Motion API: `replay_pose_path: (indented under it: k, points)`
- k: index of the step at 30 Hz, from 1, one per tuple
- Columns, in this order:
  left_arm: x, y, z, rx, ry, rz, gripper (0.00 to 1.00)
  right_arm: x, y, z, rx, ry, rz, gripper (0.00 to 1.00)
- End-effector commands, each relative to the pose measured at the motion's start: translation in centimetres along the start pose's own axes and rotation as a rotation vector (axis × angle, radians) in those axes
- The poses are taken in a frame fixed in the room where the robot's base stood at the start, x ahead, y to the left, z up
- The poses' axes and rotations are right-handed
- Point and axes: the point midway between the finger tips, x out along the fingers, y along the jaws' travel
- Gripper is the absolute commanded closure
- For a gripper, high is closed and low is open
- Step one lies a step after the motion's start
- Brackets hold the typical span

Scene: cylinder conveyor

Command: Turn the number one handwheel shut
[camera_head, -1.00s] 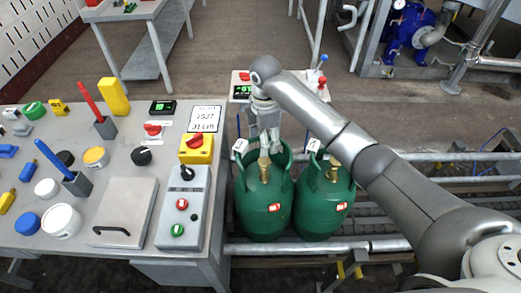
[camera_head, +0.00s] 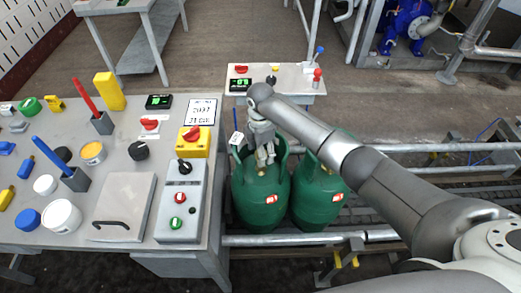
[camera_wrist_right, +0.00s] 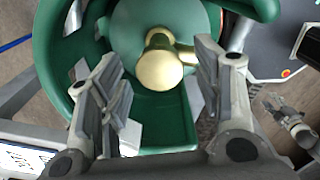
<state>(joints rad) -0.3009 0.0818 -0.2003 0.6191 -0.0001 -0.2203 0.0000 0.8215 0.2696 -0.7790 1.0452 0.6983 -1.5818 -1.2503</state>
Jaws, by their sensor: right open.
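Two green gas cylinders stand side by side on the conveyor, the left cylinder (camera_head: 262,200) and the right cylinder (camera_head: 318,195). My right gripper (camera_head: 265,155) is low over the left cylinder's collar. In the right wrist view, a round brass handwheel (camera_wrist_right: 159,70) sits at the cylinder's top. My right gripper (camera_wrist_right: 160,100) is open there, its fingers on either side of and partly short of the handwheel, apart from it. I cannot read any number on it. A grey jointed shape at the right edge may be my left gripper (camera_wrist_right: 290,122); its jaws are unclear.
At left, a table (camera_head: 110,185) holds a control box (camera_head: 181,215), a yellow switch box (camera_head: 193,141), displays and cups. A small table (camera_head: 300,87) with knobs and levers stands behind the cylinders. Conveyor rails (camera_head: 290,238) run in front and to the right.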

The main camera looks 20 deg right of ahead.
Motion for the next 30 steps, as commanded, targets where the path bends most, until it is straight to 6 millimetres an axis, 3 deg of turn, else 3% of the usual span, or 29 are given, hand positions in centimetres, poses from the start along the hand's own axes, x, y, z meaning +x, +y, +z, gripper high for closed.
replay_pose_path:
  k: [6,16,30]
  points:
    - [0.0,0.0,-0.1,-0.001,0.001,0.000,0.60,0.0,0.0,0.0,0.000,0.000,0.000,0.43]
    - [0.0,0.0,-0.1,-0.002,0.002,0.000,0.60,0.0,0.0,0.0,0.000,0.000,0.000,0.86]
    - [-1.5,0.1,-0.3,-0.002,0.003,0.002,0.60,-0.3,0.0,-0.1,0.120,0.002,-0.002,0.86]
